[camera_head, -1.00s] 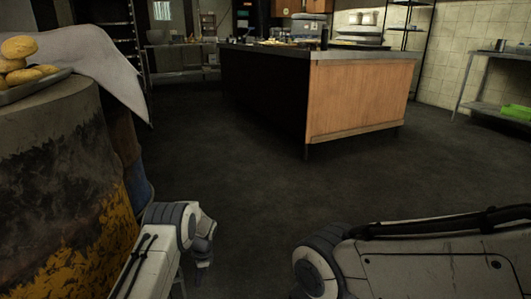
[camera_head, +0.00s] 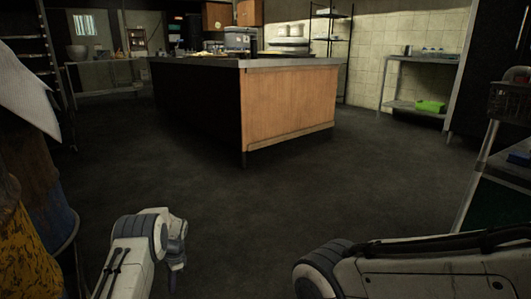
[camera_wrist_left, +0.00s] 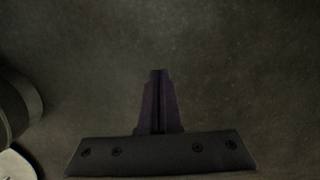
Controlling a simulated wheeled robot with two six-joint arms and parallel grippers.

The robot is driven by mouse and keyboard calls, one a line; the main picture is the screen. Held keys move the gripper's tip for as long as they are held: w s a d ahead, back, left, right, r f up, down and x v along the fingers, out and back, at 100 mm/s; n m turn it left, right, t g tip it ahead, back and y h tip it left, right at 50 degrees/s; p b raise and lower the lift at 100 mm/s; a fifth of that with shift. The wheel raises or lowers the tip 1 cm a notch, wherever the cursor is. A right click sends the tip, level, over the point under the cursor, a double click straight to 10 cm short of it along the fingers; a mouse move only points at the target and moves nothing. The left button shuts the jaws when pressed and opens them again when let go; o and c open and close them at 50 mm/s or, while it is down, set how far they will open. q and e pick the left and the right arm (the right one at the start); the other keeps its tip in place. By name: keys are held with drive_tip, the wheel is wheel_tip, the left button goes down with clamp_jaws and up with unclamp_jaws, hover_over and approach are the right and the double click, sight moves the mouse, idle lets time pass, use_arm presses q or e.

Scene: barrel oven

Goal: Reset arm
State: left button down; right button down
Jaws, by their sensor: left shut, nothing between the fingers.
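My left arm comes in at the lower left of the head view, with the left gripper (camera_head: 174,282) hanging down over the dark floor, small and dim there. In the left wrist view the two fingers of the left gripper (camera_wrist_left: 158,75) are together and hold nothing. Only bare floor shows beyond them. My right arm crosses the lower right corner of the head view. Its gripper is out of the picture.
A yellow, worn barrel (camera_head: 28,262) and a blue barrel (camera_head: 60,222) stand at the left edge, under a white cloth (camera_head: 22,95). A wood-sided counter (camera_head: 290,107) stands ahead. A metal shelf (camera_head: 415,108) and a cart (camera_head: 500,195) are right. The middle floor is clear.

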use_arm(q)
drive_tip(key=w+d+r+p, duration=0.1)
drive_tip(key=d+r+p, duration=0.3)
drive_tip(key=r, duration=0.4)
drive_tip(key=w+d+r+p, duration=0.2)
drive_tip(key=d+r+p, duration=0.2)
drive_tip(key=r, duration=0.4)
drive_tip(key=s+d+r+n+t+h+p, duration=0.1)
drive_tip(key=s+d+r+p, duration=0.2)
drive_tip(key=s+d+r, duration=0.6)
drive_tip(key=s+d+r+p, duration=0.25)
drive_tip(key=d+r, duration=0.55)
drive_tip(key=r, duration=0.4)
drive_tip(key=s+d+r+n+h+p, duration=0.1)
drive_tip(key=s+r+p, duration=0.35)
drive_tip(key=s, duration=1.05)
drive_tip(key=s+d+r+n+h+p, duration=0.1)
drive_tip(key=s+r, duration=0.6)
drive_tip(key=s, duration=0.7)
wheel_tip(320, 180, up, 38)
drive_tip(key=p, duration=3.8)
drive_tip(key=shift+s+t, duration=0.3)
drive_tip(key=shift+s, duration=0.05)
